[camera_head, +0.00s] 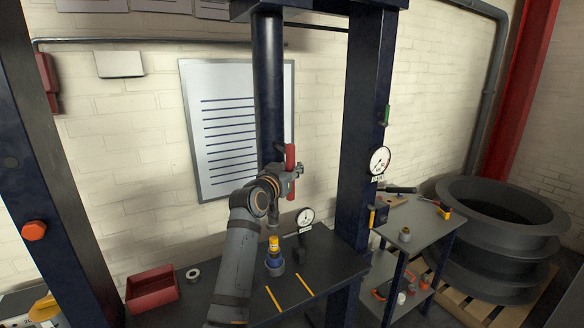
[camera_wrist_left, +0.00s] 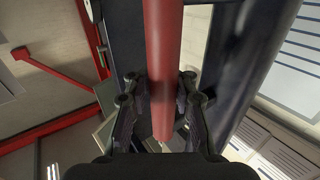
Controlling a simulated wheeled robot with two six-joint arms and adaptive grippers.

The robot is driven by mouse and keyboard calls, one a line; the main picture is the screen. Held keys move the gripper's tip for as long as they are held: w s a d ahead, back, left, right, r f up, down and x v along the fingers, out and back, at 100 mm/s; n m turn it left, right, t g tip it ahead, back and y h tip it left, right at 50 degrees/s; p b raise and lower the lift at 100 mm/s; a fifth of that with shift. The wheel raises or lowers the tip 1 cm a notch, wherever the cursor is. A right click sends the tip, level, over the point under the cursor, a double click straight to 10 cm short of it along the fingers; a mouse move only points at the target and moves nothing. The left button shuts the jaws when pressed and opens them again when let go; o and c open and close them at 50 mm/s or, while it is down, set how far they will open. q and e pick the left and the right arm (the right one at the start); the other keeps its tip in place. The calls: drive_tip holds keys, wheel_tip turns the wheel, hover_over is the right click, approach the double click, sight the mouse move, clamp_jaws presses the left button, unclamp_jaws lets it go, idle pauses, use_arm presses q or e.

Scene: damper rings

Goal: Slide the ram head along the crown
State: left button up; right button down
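The ram head is a dark blue vertical cylinder (camera_head: 268,85) hanging from the crown (camera_head: 325,8), the dark beam at the top of the press frame. A red upright handle (camera_head: 290,155) is beside the cylinder's lower right side. My left gripper (camera_head: 294,171) is at this handle, with the arm rising from below. In the left wrist view the red handle (camera_wrist_left: 163,50) runs between both fingers (camera_wrist_left: 163,100), which appear closed against its sides. My right gripper is out of view.
A red bin (camera_head: 152,288) lies left. The right column (camera_head: 357,120) carries another gauge (camera_head: 379,161). A side table (camera_head: 425,222) and stacked black rings (camera_head: 500,235) stand right.

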use_arm(q)
drive_tip(key=o, duration=0.5)
drive_tip(key=shift+s+d+r, duration=0.15)
drive_tip(key=shift+s+d, duration=0.05)
drive_tip(key=shift+s, duration=0.15)
drive_tip(key=shift+c, duration=0.2)
drive_tip(key=shift+s+r, duration=0.1)
drive_tip(key=shift+a, duration=0.35)
drive_tip(key=shift+s+a, duration=0.15)
drive_tip(key=shift+s, duration=0.4)
drive_tip(key=shift+s+a, duration=0.15)
drive_tip(key=shift+s, duration=0.05)
drive_tip(key=v, duration=0.6)
